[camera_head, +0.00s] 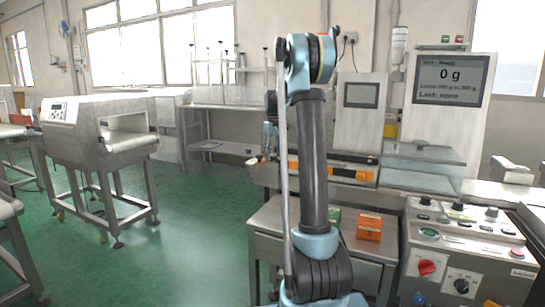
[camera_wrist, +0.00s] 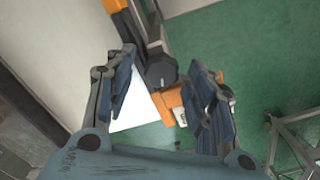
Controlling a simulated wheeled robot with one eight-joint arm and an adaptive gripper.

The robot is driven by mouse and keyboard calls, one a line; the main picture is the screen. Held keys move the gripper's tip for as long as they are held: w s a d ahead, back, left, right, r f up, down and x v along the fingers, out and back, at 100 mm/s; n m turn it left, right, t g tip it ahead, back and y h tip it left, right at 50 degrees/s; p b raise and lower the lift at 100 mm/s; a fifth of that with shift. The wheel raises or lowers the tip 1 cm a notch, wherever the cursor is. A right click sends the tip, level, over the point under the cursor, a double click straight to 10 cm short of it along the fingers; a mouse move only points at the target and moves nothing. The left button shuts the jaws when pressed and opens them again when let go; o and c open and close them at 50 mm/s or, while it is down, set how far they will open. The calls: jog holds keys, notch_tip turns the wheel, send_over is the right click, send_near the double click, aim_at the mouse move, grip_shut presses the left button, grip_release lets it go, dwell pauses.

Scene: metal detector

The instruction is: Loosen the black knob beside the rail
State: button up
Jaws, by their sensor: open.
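In the wrist view the black knob (camera_wrist: 161,74) is a dark, many-sided disc at the end of a dark grey rail (camera_wrist: 150,25), with orange parts beside it. My gripper (camera_wrist: 163,60) is open, with one finger left and one right of the knob in the picture. I see no clear contact, and cannot tell how far the fingertips are above the knob. The knob cannot be made out there.
The conveyor (camera_head: 340,168) with orange parts sits behind a steel table (camera_head: 340,246) bearing an orange box (camera_head: 369,227) and a green box (camera_head: 335,216). A control panel (camera_head: 465,254) stands right. A display (camera_head: 450,80) reads 0 g. Green floor is open at left.

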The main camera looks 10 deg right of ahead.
aim_at(274, 156)
notch_tip(274, 156, up, 12)
dwell(0.5)
jog(key=shift+f, duration=0.15)
jog(key=s+f+m+t, duration=0.1)
jog(key=s+f, duration=0.2)
jog(key=s, duration=1.1)
jog(key=s+f+m, duration=0.1)
jog(key=s+f, duration=0.3)
jog(key=s, duration=1)
jog(key=s+f+m+t, duration=0.1)
jog(key=s+f+m, duration=0.1)
jog(key=s+f, duration=1.8)
jog(key=shift+s+a, duration=0.15)
jog(key=shift+s, duration=0.4)
